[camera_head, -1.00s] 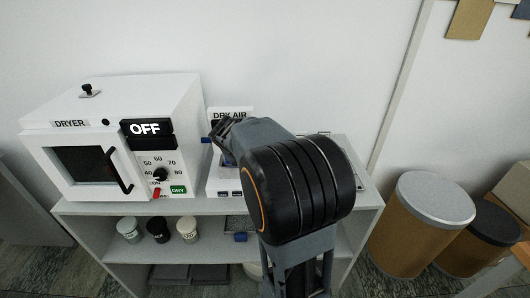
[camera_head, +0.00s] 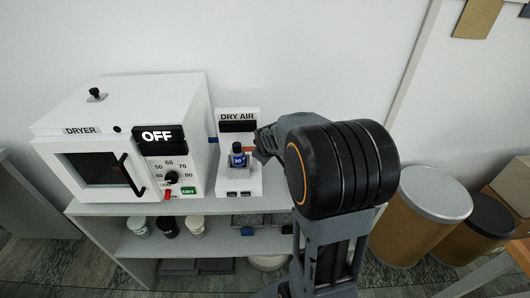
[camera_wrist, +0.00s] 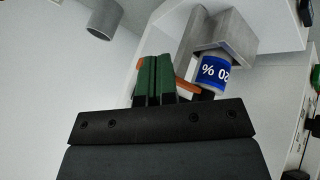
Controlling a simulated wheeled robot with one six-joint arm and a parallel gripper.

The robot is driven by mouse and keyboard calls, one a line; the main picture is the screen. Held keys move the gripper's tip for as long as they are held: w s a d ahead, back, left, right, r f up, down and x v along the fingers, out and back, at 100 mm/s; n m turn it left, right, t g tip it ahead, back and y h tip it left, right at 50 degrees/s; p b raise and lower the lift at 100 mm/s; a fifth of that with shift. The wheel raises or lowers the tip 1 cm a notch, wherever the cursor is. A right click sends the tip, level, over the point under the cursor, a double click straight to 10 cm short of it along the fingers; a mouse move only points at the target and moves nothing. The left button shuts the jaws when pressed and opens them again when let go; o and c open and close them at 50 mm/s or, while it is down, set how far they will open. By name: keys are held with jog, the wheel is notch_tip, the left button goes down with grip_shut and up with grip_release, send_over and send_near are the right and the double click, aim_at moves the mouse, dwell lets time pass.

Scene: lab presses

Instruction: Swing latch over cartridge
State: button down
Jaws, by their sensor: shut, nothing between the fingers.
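The cartridge (camera_head: 237,160), with a blue label and dark top, stands upright in the white DRY AIR unit (camera_head: 251,184). In the wrist view the cartridge (camera_wrist: 213,72) shows its label upside down, under a grey block. An orange bar, which looks like the latch (camera_wrist: 187,87), runs behind my fingers, with its right end beside the cartridge. I cannot tell whether it touches the cartridge or my fingers. My gripper (camera_head: 259,143) is just right of the cartridge in the head view. Its green fingers (camera_wrist: 154,62) are together and empty.
The white dryer (camera_head: 115,140) reads OFF and stands close to the left of the unit, on the same shelf (camera_head: 95,208). Several small jars (camera_head: 168,227) stand on the lower shelf. Drums (camera_head: 425,220) stand on the floor at right. My arm hides the shelf's right part.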

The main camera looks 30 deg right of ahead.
jog(key=shift+w+d+r, duration=0.1)
jog(key=shift+d+r, duration=0.05)
jog(key=shift+d, duration=0.35)
dwell(0.4)
jog(key=s+d+r+p, duration=0.1)
jog(key=s+r+p, duration=0.5)
jog(key=r+p, duration=0.2)
jog(key=shift+p, duration=0.45)
jog(key=shift+w+d, duration=0.1)
dwell(0.3)
